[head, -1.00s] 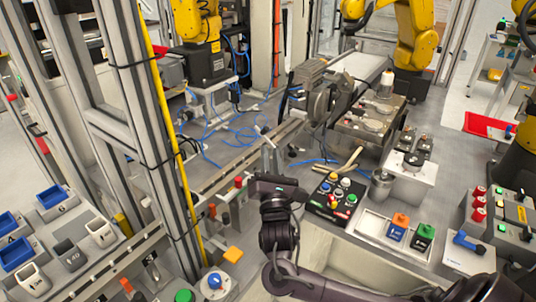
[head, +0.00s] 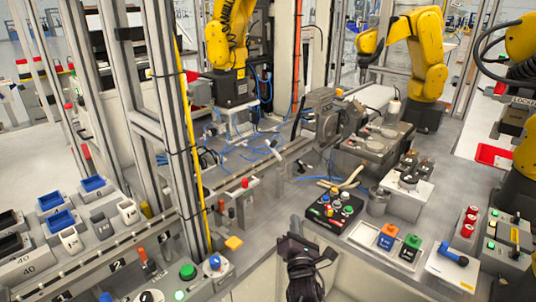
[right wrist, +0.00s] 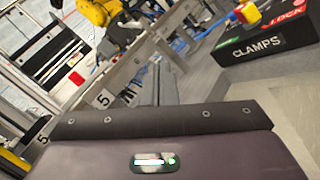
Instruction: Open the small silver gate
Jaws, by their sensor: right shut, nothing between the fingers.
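A low silver rail or gate (head: 222,191) runs along the edge of the work cell in the head view, with a small red-tipped fitting (head: 245,183) on it. I cannot tell which part of it is the gate's movable leaf. A silver barrier also shows in the right wrist view (right wrist: 128,72), with a "5" tag. My right gripper (head: 296,224) is shut and empty, in front of the control box and apart from the rail. Its shut fingers also show in the right wrist view (right wrist: 165,84). My left gripper is not in view.
The black clamps box (head: 333,210) with coloured buttons stands just beyond my right gripper; its label shows in the right wrist view (right wrist: 262,47). A tall post with a yellow strip (head: 189,140) stands left. Blue bins (head: 60,221) sit far left.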

